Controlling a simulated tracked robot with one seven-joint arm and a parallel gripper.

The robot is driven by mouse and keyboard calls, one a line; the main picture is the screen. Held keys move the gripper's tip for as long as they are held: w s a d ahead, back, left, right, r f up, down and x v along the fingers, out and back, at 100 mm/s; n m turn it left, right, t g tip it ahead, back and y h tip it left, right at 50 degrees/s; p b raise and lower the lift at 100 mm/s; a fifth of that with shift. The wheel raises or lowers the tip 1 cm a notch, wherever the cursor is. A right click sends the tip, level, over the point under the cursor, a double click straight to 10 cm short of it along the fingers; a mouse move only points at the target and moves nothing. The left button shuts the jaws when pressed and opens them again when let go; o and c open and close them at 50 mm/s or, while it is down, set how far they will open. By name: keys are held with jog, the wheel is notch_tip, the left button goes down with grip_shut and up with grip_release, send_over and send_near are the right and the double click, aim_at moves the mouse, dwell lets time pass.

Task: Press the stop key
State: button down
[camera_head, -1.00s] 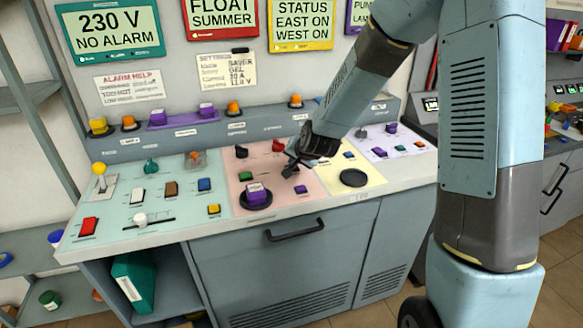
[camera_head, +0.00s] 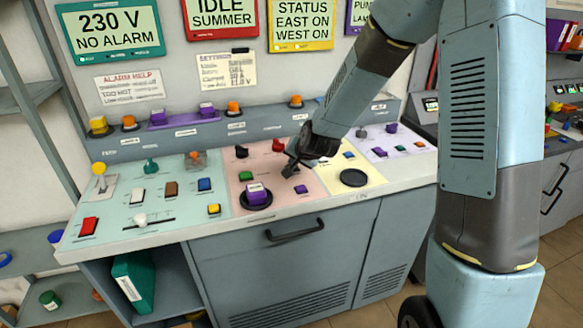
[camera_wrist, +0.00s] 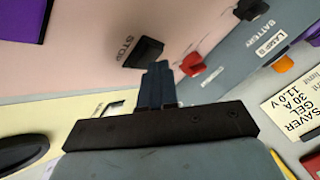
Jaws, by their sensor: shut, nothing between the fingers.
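The stop key, a black key (camera_wrist: 145,52) beside the printed word STOP, sits on the pink panel in the wrist view. My gripper (camera_wrist: 158,66) is shut and empty, with its fingertips right at the key's near edge. I cannot tell whether they touch it. In the head view my gripper (camera_head: 290,170) points down over the pink panel (camera_head: 232,178), and the key is hard to tell apart from the dark fingers. The red-framed display (camera_head: 221,16) above reads IDLE SUMMER.
A purple button on a round black base (camera_head: 256,195) and a small purple key (camera_head: 301,189) are close by on the pink panel. A red knob (camera_head: 278,146) stands behind my gripper. A round black pad (camera_head: 353,178) lies on the yellow panel to the right.

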aim_at(295, 168)
jog(key=shift+r, duration=0.65)
jog(key=shift+r, duration=2.5)
jog(key=shift+s+r, duration=0.1)
jog(key=shift+r, duration=0.05)
jog(key=s+d+r+n+g+h, duration=0.1)
jog(key=s+d+r, duration=0.4)
jog(key=s, duration=0.6)
jog(key=s+d+r+n+g+h, duration=0.1)
jog(key=s+d+r+n, duration=0.1)
jog(key=s+d+r, duration=0.4)
jog(key=s+d+r+n+g+h, duration=0.1)
jog(key=s+d+r, duration=0.4)
jog(key=s+d, duration=0.4)
jog(key=s, duration=0.7)
jog(key=shift+r+n, duration=0.3)
jog(key=shift+r, duration=0.05)
